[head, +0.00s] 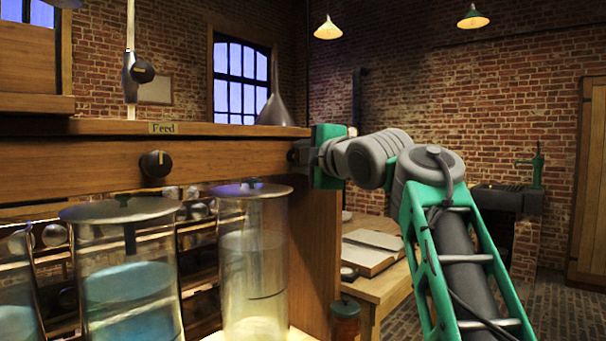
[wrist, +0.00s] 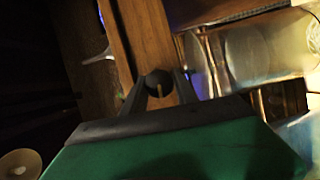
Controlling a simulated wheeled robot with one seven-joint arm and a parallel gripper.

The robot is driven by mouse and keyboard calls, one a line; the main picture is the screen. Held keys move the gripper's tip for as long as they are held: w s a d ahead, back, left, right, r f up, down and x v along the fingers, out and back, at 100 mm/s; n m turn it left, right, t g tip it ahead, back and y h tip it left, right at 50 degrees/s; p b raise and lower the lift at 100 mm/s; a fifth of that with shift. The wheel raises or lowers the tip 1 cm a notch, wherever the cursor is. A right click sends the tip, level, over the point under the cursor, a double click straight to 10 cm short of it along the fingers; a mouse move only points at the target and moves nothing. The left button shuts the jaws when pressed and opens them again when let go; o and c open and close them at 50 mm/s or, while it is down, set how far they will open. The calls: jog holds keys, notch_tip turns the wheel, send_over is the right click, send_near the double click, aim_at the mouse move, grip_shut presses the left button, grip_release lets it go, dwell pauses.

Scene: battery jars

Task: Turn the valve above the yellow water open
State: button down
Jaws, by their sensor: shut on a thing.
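The jar with pale yellowish water (head: 253,275) stands at the front of the wooden rack, right of the jar with blue water (head: 130,290). My gripper (head: 298,154) reaches in from the right to the rack's beam, at the upper right of the yellowish jar. In the wrist view, a dark round valve knob (wrist: 158,82) with a pale pointer mark sits between my two fingers, which are shut on it. A similar dark knob (head: 155,164) with a pale mark is on the beam above the blue jar.
The wooden beam (head: 90,155) carries a "Feed" label (head: 175,128). A grey funnel (head: 277,105) stands on the ledge, and a pipe with another dark knob (head: 143,71) rises at left. An open book (head: 372,250) lies on the table behind.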

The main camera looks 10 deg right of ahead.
jog(key=shift+n+b, duration=0.4)
jog(key=c, duration=1)
grip_release()
jog(key=shift+r, duration=0.1)
